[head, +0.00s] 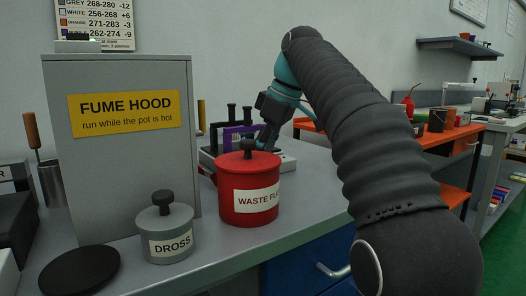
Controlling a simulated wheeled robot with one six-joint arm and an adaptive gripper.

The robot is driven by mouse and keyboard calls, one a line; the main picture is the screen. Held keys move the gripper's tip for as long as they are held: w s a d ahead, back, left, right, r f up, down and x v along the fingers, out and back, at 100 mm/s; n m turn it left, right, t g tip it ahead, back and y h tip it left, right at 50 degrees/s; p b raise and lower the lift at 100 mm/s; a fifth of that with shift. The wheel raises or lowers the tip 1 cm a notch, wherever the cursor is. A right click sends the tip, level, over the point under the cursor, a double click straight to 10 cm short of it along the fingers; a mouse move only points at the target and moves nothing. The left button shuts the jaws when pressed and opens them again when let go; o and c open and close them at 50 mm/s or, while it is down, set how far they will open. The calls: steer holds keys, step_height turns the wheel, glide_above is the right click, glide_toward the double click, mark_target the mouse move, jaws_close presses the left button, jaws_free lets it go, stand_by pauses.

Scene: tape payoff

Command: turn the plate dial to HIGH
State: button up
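My gripper (267,134) reaches down at the back of the bench, above a pale low unit (288,163) with black and purple upright parts (238,138). Its fingers are small and dark here, and their tips are partly behind the knob of a red pot. I cannot tell whether they are apart or together, or whether they touch anything. No plate dial or HIGH mark can be made out. The front of the pale unit is largely hidden by the red pot, and my arm covers the bench to the right.
The red pot (238,207), labelled WASTE FL, stands in front of my gripper. A grey DROSS pot (160,219), a black disc (79,270) and a grey fume hood (123,185) stand to the left. An orange bench (457,187) is at the right.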

jaws_close()
